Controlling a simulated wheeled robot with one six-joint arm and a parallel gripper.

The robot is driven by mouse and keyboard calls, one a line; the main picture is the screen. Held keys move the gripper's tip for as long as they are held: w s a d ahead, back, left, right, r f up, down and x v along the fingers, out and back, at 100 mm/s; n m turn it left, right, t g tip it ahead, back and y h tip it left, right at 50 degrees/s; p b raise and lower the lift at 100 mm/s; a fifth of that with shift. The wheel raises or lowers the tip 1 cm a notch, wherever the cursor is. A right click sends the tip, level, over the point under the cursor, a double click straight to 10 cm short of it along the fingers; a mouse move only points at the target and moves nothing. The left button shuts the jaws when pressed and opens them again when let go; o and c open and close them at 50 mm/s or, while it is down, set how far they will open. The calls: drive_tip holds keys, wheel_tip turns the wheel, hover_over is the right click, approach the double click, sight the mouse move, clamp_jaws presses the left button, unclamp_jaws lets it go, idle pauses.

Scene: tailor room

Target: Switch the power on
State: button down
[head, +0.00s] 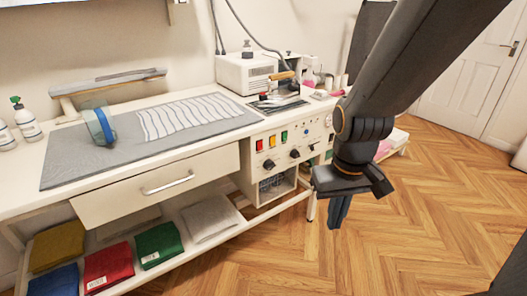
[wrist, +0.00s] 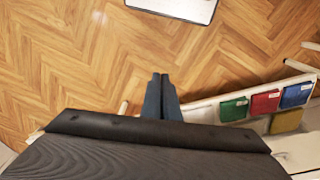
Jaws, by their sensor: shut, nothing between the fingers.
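The control panel (head: 312,128) is on the front of the ironing table in the head view. The panel is not visible in the wrist view.
A drawer (head: 157,184) juts from the table front, slightly open. Folded cloths, such as the red one (head: 109,266), lie on the lower shelf. An iron (head: 283,82) and a white boiler box (head: 246,72) stand on top. The wooden floor (head: 420,225) at right is clear.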

sight(261, 149)
drive_tip(key=w+d+f+n+t+b, duration=0.1)
drive_tip(key=w+f+n+t+b, duration=0.35)
drive_tip(key=w, duration=0.55)
drive_tip(key=w+d+f+n+t+b, duration=0.25)
drive_tip(key=w+f+n+b, duration=0.2)
drive_tip(key=w, duration=0.55)
drive_tip(key=w+a+r+n+t+y+b, duration=0.1)
drive_tip(key=w+a+n+t+y+b, duration=0.5)
drive_tip(key=n, duration=0.8)
drive_tip(key=shift+w+a+r+t+y+b, duration=0.25)
drive_tip(key=shift+w+a+y+b, duration=0.85)
drive_tip(key=shift+w+b, duration=0.8)
drive_tip(key=shift+w+d, duration=0.15)
drive_tip(key=shift+w, duration=0.05)
drive_tip(key=b+x, duration=0.1)
drive_tip(key=x, duration=1.3)
drive_tip(key=shift+r, duration=0.1)
